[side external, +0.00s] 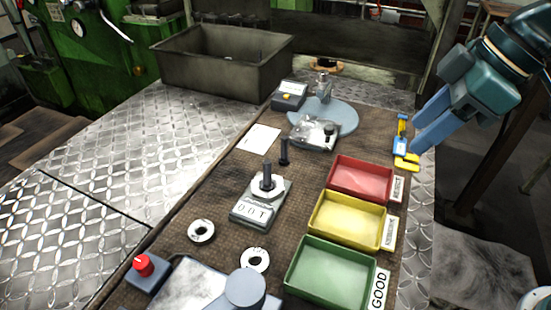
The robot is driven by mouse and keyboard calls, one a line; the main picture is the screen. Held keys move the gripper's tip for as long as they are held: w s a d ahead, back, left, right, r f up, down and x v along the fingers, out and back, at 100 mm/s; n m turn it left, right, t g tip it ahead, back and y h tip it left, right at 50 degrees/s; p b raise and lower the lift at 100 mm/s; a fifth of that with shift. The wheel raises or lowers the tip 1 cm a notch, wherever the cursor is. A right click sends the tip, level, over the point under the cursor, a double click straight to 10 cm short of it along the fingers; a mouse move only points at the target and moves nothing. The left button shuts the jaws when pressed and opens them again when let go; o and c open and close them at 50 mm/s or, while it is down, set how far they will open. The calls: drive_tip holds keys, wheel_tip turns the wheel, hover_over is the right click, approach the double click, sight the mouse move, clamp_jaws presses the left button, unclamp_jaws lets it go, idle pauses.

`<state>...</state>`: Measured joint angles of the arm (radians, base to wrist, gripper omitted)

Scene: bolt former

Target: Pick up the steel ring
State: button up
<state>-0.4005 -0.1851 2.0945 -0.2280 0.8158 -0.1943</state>
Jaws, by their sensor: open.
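Two loose flat rings lie on the brown work mat: one pale metal ring (201,231) at the left, and another ring (255,260) with markings on it nearer the front. A third pale ring or washer (267,187) sits around the dark upright bolt on the small block marked "0 0 T". I cannot tell which of them is the steel ring. My gripper (428,138) is at the upper right, beyond the red tray and well away from the rings. Its blue fingers point down and left, open, with nothing seen between them.
Red (362,178), yellow (347,221) and green (331,271) trays line the mat's right side. A dark upright bolt (284,152) stands behind the block. A red button box (145,268) is front left. A blue-and-yellow tool (403,143) lies near my gripper.

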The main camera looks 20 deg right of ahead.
drive_tip(key=w+a+f+n+g, duration=0.2)
drive_tip(key=a+n, duration=0.1)
drive_tip(key=a, duration=0.7)
drive_tip(key=n+g, duration=0.1)
drive_tip(key=n, duration=0.4)
approach(259, 253)
drive_tip(key=shift+s+a+f+y, duration=0.2)
drive_tip(key=shift+a+f, duration=0.1)
drive_tip(key=shift+f, duration=0.45)
drive_tip(key=shift+s+a+f+y, duration=0.1)
drive_tip(key=shift+a+f+y, duration=0.2)
drive_tip(key=shift+f, duration=0.45)
drive_tip(key=shift+f, duration=0.1)
drive_tip(key=shift+x, duration=2.5)
drive_tip(key=shift+a, duration=0.1)
drive_tip(key=c, duration=0.7)
